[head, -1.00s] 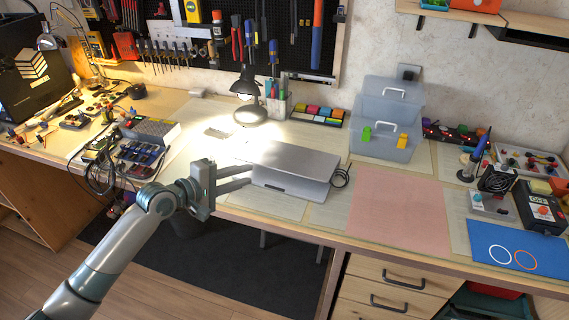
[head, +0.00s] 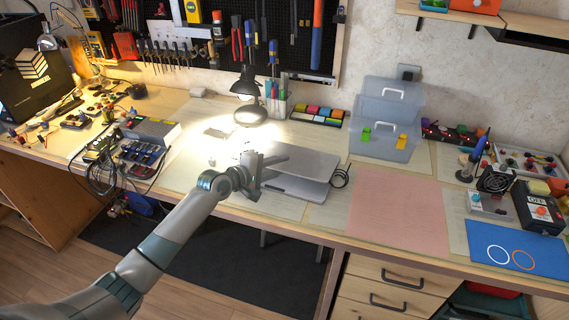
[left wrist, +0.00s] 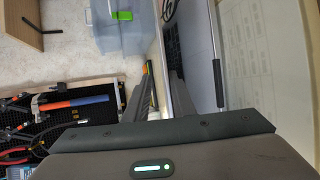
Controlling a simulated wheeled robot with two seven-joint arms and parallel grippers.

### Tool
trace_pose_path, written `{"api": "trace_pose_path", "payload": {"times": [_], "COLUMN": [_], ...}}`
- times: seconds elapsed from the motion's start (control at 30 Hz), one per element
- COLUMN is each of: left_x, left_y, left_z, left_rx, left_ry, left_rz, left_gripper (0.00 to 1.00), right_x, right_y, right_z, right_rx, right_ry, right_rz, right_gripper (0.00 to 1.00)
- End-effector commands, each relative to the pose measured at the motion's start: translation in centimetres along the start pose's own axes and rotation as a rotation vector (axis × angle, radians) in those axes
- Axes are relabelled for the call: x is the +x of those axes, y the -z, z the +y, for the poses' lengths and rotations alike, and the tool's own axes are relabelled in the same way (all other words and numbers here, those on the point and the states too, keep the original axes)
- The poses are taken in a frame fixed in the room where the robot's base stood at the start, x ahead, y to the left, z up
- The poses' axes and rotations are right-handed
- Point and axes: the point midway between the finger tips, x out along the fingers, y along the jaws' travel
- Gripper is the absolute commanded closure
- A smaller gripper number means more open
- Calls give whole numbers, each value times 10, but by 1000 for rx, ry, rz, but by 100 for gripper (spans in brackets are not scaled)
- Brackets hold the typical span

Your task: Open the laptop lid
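The silver laptop (head: 310,162) lies on the workbench with its lid partly raised, and a gap shows between the lid and the base (head: 292,190). In the left wrist view the dark keyboard (left wrist: 173,38) and the grey front part of the base (left wrist: 203,55) show. My left gripper (head: 272,168) is at the left side of the lid, one finger showing above it. The left wrist view shows its two fingers (left wrist: 157,98) apart, with the thin lid edge seeming to lie between them. Contact cannot be told. My right gripper is not in view.
A desk lamp (head: 250,112) stands behind the laptop. A clear toolbox (head: 383,140) stands behind it to the right, and a black cable (head: 340,178) lies beside it. A pink mat (head: 400,210) to the right is bare. Electronics crowd the bench's left.

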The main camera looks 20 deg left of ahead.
Motion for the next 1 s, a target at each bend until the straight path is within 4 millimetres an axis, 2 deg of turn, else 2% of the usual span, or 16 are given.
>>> {"api": "trace_pose_path", "payload": {"times": [0.2,0.57,0.6,0.7,1.0], "left_x": [19,22,22,22,22], "left_y": [0,0,0,0,1], "left_z": [0,0,0,0,0], "left_rx": [-1,0,0,0,0], "left_ry": [0,1,1,0,0], "left_rz": [1,1,1,1,1], "left_gripper": [77,77,80,100,100], "right_x": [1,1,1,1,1], "right_y": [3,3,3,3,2], "right_z": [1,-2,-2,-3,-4], "right_rx": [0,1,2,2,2], "right_ry": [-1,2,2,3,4], "right_rz": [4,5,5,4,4], "right_gripper": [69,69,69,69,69]}}
